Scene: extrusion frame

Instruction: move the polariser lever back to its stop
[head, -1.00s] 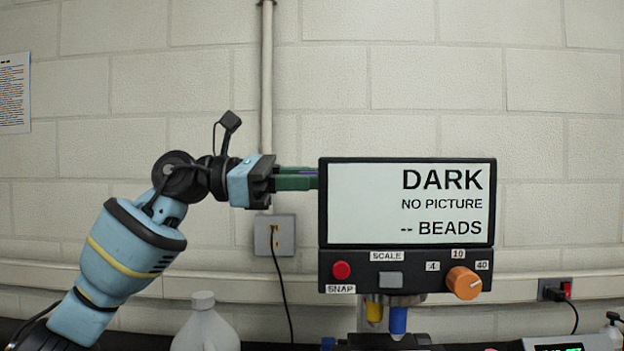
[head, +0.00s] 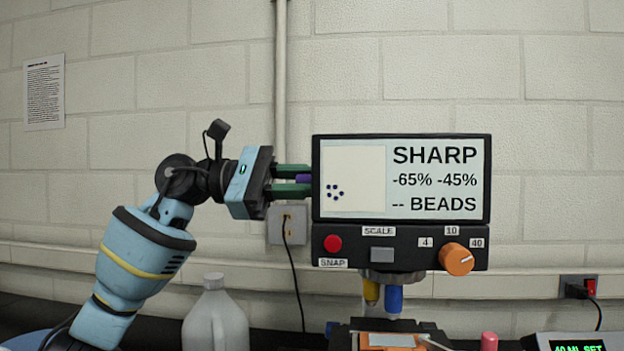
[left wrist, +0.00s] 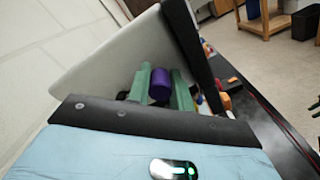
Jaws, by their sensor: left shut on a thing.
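The polariser lever shows as a purple knob (head: 304,179) at the left edge of the microscope's screen unit (head: 322,180). My left gripper (head: 300,180) is shut on it, with one green finger above and one below. In the left wrist view the purple knob (left wrist: 160,84) sits between the two green fingers. The rest of the lever and its stop are hidden. The screen reads SHARP, -65% -45%, -- BEADS, with several dark dots at the picture's lower left.
Under the screen are a red SNAP button (head: 332,243), a grey SCALE button (head: 382,255) and an orange dial (head: 456,259). Yellow and blue objectives (head: 394,298) hang over the stage (head: 430,335). A white jug (head: 215,318) stands below my left arm.

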